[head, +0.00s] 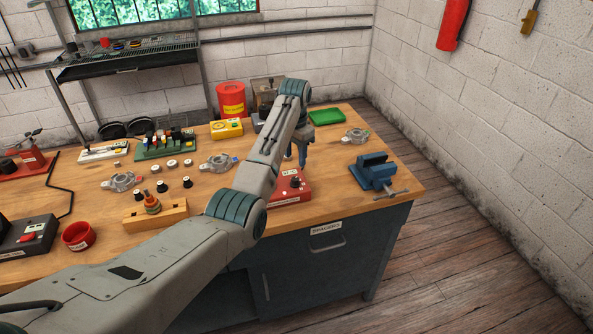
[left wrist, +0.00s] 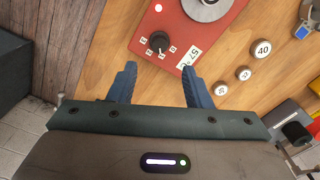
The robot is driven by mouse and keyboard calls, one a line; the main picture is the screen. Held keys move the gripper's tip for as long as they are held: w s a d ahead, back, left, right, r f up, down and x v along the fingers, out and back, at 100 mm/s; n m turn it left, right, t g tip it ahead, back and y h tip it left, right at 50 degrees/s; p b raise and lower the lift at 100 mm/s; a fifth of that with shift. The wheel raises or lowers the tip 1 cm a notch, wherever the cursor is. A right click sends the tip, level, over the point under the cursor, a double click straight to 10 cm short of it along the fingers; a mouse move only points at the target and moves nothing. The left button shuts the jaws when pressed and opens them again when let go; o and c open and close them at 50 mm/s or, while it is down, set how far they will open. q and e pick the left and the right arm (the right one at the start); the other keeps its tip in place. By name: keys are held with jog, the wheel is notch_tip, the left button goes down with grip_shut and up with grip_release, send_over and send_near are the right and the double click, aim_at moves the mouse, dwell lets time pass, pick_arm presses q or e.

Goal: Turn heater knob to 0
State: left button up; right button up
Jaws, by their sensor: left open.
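The heater is a red box (head: 290,188) on the bench, below my left gripper (head: 297,155) in the head view. I cannot read which number the knob points to. My left gripper (left wrist: 161,85) is open and empty, its blue fingers apart on the near side of the knob and not touching it. My right gripper is not in view.
A blue vise (head: 375,172) stands at the bench's right edge. A green tray (head: 326,117), a yellow box (head: 227,129) and a red bin (head: 231,98) are at the back. Numbered white pucks (left wrist: 262,49) lie beside the heater. A wooden block (head: 155,214) is farther left.

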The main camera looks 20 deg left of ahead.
pick_arm(q)
jog(key=p, duration=0.2)
send_over(295, 178)
jog(key=f, duration=0.4)
jog(key=shift+s+f, duration=0.3)
jog(key=f, duration=0.2)
jog(key=shift+w+f, duration=0.3)
jog(key=shift+f, duration=0.05)
jog(key=shift+s+f, duration=0.1)
jog(key=shift+f, duration=0.45)
jog(key=shift+c, duration=1.4)
grip_shut()
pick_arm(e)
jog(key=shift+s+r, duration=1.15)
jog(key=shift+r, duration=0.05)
